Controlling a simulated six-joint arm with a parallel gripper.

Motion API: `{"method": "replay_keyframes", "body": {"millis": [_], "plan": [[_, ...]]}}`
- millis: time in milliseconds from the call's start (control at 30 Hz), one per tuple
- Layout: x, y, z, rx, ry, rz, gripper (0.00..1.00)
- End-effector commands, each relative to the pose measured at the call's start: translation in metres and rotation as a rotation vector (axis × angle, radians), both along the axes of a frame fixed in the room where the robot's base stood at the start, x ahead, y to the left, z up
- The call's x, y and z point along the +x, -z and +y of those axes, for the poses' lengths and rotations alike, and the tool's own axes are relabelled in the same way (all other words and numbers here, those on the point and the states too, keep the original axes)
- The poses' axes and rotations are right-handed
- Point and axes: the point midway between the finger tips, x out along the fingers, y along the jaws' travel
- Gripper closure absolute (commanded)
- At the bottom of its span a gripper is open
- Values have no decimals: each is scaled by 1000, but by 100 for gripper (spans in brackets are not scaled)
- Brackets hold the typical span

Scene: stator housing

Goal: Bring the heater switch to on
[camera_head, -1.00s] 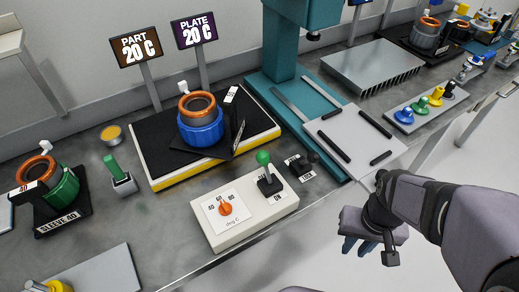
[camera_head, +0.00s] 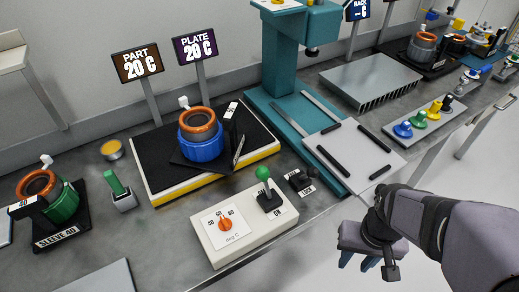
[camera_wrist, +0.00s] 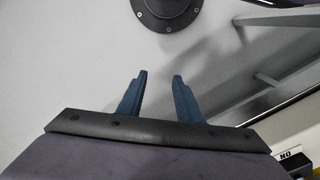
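The heater switch (camera_head: 264,181) is a lever with a green ball knob and black base on the right end of a white control box (camera_head: 247,232). Its lever stands up and leans toward the back, away from the ON label (camera_head: 276,213) at its front. My gripper (camera_head: 356,264) is at the right, beyond the bench's front edge, well apart from the switch. In the wrist view its two blue fingers (camera_wrist: 158,92) stand apart with nothing between them. The switch itself does not show in the wrist view.
An orange dial (camera_head: 226,224) sits on the same box. A black lock lever (camera_head: 299,179) stands just right of the switch. Behind is the hot plate (camera_head: 257,150) with a blue sleeve and copper-ringed part (camera_head: 200,130). A teal press (camera_head: 287,75) stands at back right.

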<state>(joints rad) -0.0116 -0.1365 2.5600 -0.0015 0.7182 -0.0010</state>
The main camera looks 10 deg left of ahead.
Motion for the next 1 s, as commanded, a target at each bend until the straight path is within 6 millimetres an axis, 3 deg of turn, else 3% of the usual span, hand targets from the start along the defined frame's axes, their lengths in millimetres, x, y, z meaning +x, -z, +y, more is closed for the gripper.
{"method": "replay_keyframes", "body": {"millis": [200, 433, 567, 867, 1000], "plan": [[-5, -41, 18, -1, -84, 29, 68], [-30, -85, 46, -20, -237, 150, 68], [-30, -113, 65, -35, -327, 193, 68], [1, -174, 132, -64, -535, 219, 68], [29, -200, 183, -72, -639, 205, 68]]}}
